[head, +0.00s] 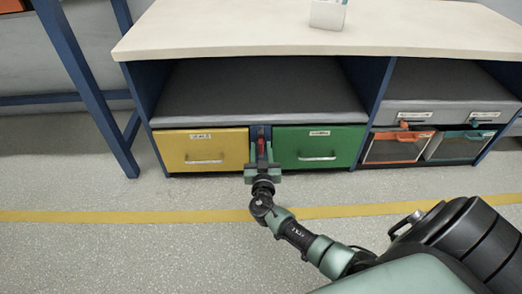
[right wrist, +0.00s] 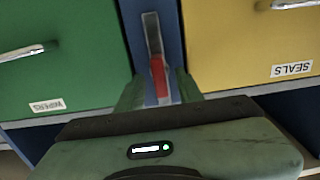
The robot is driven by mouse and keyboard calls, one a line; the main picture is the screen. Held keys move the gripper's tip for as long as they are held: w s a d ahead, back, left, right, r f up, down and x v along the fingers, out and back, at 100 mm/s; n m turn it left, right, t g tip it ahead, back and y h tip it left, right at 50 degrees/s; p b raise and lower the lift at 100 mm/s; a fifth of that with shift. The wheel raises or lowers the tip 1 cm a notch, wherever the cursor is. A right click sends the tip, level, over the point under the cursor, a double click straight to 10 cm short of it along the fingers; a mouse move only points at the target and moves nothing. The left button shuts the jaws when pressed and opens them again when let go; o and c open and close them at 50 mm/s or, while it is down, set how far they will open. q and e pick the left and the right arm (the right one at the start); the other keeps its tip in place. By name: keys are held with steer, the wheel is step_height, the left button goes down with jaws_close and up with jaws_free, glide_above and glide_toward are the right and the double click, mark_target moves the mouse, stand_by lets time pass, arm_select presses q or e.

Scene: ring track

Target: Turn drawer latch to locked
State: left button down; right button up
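The drawer latch has a red handle (head: 261,145) on the blue post between the yellow drawer (head: 203,149) and the green drawer (head: 318,146). In the right wrist view the red handle (right wrist: 158,77) lies in line with the post, beside a grey plate (right wrist: 151,33). My right gripper (head: 262,152) is at the latch. Its two fingers, with my gripper also in the right wrist view (right wrist: 159,88), stand on either side of the handle, with gaps visible. Their tips partly hide the latch in the head view. My left gripper is not in view.
Both drawers look closed, with silver handles. Grey shelf space (head: 260,92) lies above them, under a pale worktop (head: 230,38). Orange and teal bins (head: 395,150) stand to the right. A blue table leg (head: 80,75) stands at the left. The floor in front is clear.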

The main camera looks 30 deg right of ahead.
jaws_close()
stand_by(1.3)
